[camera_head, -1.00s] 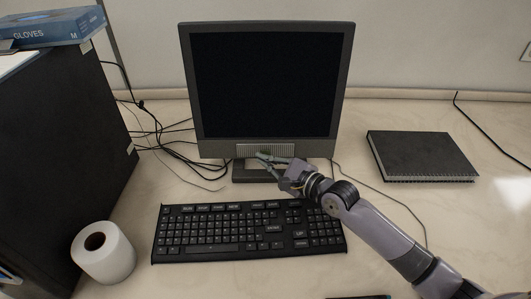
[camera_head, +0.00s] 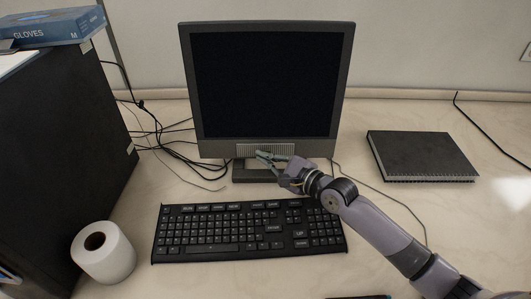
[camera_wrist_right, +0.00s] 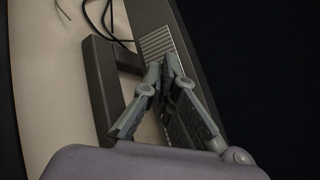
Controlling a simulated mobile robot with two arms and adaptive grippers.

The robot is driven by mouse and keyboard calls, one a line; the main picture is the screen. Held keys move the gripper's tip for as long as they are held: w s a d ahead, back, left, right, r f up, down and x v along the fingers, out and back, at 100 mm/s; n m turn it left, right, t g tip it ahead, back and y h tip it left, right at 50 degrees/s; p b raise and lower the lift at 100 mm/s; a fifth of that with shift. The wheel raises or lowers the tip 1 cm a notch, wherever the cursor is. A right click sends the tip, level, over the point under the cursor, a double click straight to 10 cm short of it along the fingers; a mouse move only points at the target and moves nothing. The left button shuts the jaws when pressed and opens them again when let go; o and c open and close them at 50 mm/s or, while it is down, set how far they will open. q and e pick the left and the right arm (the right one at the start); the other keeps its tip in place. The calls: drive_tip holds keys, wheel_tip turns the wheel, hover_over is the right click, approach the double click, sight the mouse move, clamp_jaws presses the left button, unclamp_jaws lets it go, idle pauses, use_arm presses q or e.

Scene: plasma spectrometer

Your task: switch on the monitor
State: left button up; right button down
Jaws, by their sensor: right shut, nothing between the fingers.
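The monitor (camera_head: 265,85) stands on the desk with a black, dark screen. A pale ribbed panel (camera_head: 284,148) sits in the middle of its lower bezel; it also shows in the right wrist view (camera_wrist_right: 157,42). My right gripper (camera_head: 259,155) is shut and empty, with its fingertips in front of the lower bezel at the panel's left part. In the right wrist view the fingertips (camera_wrist_right: 160,68) meet close to the ribbed panel. I cannot tell whether they touch it. The gripper hides part of the lower bezel and stand. My left gripper is not in view.
A black keyboard (camera_head: 248,231) lies in front of the monitor, below my right arm. A paper roll (camera_head: 103,252) and a dark cabinet (camera_head: 55,150) are at left. A black notebook (camera_head: 420,155) lies at right. Loose cables (camera_head: 165,140) run behind the monitor.

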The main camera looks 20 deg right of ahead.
drive_tip(key=shift+w, duration=0.3)
idle(0.5)
drive_tip(key=shift+s+a+p, duration=0.2)
drive_tip(key=shift+s+p, duration=0.6)
drive_tip(key=shift+s+a+r+p, duration=0.1)
drive_tip(key=shift+s+r+p, duration=0.15)
drive_tip(key=shift+p, duration=0.3)
drive_tip(key=s+p, duration=0.1)
drive_tip(key=s, duration=0.1)
drive_tip(key=s+a+p, duration=0.1)
drive_tip(key=s+p, duration=0.1)
drive_tip(key=shift+s+r, duration=0.1)
drive_tip(key=shift+r, duration=0.05)
drive_tip(key=shift+a, duration=0.1)
